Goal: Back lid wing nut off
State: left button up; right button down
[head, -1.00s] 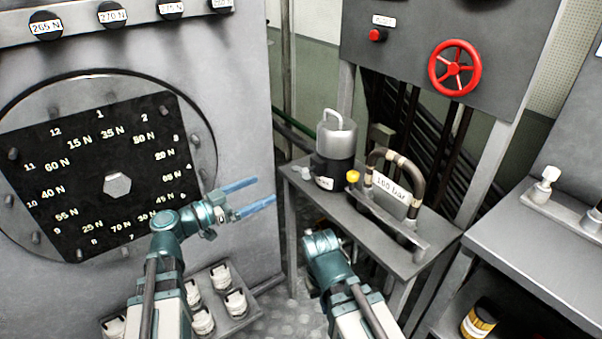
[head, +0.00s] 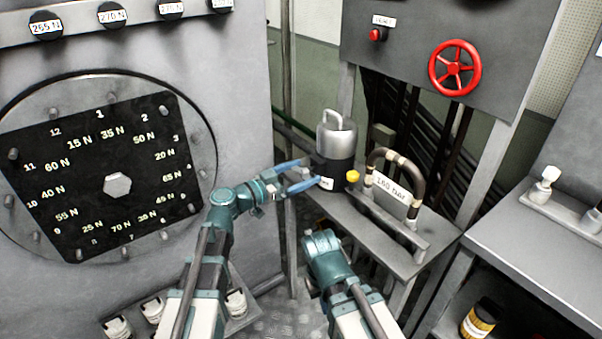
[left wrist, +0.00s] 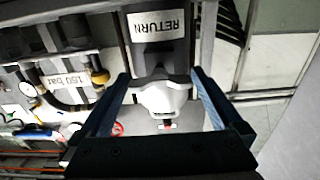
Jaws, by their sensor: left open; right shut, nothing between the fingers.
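My left gripper (head: 310,171) is open at the left side of a black and silver canister (head: 336,140) on the small bench. A round plate with a dark force chart and several bolts (head: 118,186) is at the left.
The bench (head: 385,245) also carries a yellow knob (head: 352,176) and a curved hose handle (head: 412,170) with a bar label. A red handwheel (head: 455,68) is on the panel behind. Several white-topped jars (head: 152,310) stand low left; a grey counter (head: 540,225) is at right.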

pick_arm(q)
jog(key=c, duration=1.1)
